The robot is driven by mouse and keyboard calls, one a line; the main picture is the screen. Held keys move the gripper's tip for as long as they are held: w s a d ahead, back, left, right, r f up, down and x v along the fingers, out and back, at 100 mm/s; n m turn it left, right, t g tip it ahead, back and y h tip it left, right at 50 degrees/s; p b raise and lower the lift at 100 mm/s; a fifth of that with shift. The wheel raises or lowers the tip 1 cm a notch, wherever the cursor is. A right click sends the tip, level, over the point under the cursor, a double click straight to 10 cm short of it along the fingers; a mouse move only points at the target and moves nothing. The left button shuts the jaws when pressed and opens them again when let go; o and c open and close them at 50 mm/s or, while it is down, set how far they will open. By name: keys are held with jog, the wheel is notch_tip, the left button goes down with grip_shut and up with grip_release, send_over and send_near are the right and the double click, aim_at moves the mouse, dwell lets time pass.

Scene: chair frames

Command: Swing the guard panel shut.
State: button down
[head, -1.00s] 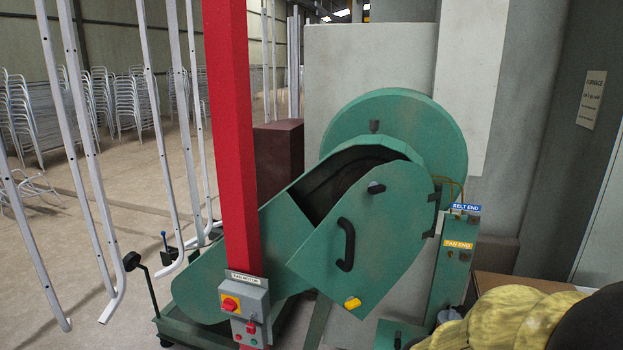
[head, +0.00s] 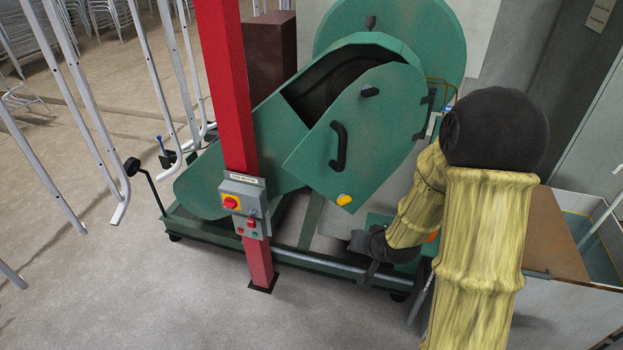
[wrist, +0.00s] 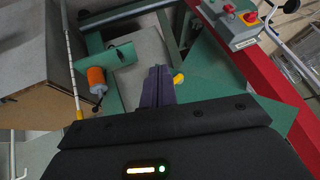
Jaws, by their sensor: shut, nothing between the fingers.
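The guard panel (head: 375,128) is a green plate with a black handle (head: 338,146) and a yellow knob (head: 344,200). It hangs on hinges at its right edge and stands ajar, with the dark opening (head: 318,85) of the green housing showing above and behind it. My gripper (head: 368,275) is low, right of and below the panel, apart from the handle in the picture. In the wrist view my gripper's fingers (wrist: 157,88) are together and empty. The yellow knob (wrist: 179,78) and green panel (wrist: 212,72) show just beyond them; contact cannot be told.
A red post (head: 232,100) with a switch box (head: 243,205) stands left of the panel. White hanging tubes (head: 90,110) are farther left. A brown-topped bin (head: 545,235) is at right. Floor in front is clear.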

aim_at(307, 181)
jog(key=w+a+r+m+t+y+p, duration=0.3)
jog(key=w+a+m+t+y+p, duration=0.2)
jog(key=m+t+y+p, duration=0.1)
jog(key=m+t+y, duration=0.1)
jog(key=m+t, duration=0.1)
jog(key=m, duration=0.1)
jog(key=shift+w+r+m+p, duration=0.3)
jog(key=shift+w+r, duration=0.1)
jog(key=shift+a, duration=0.15)
jog(key=p+x, duration=0.2)
jog(key=x, duration=0.2)
jog(key=p+x, duration=0.2)
jog(key=x, duration=0.2)
jog(key=p+x, duration=0.2)
jog(key=x, duration=0.2)
jog(key=shift+w+a+r+p, duration=0.1)
jog(key=shift+w+r+p, duration=0.1)
jog(key=shift+r+p, duration=0.1)
jog(key=shift+w+a+f+p, duration=0.2)
jog(key=shift+w+a+p, duration=0.1)
jog(key=shift+w, duration=0.35)
jog(key=shift+w, duration=0.1)
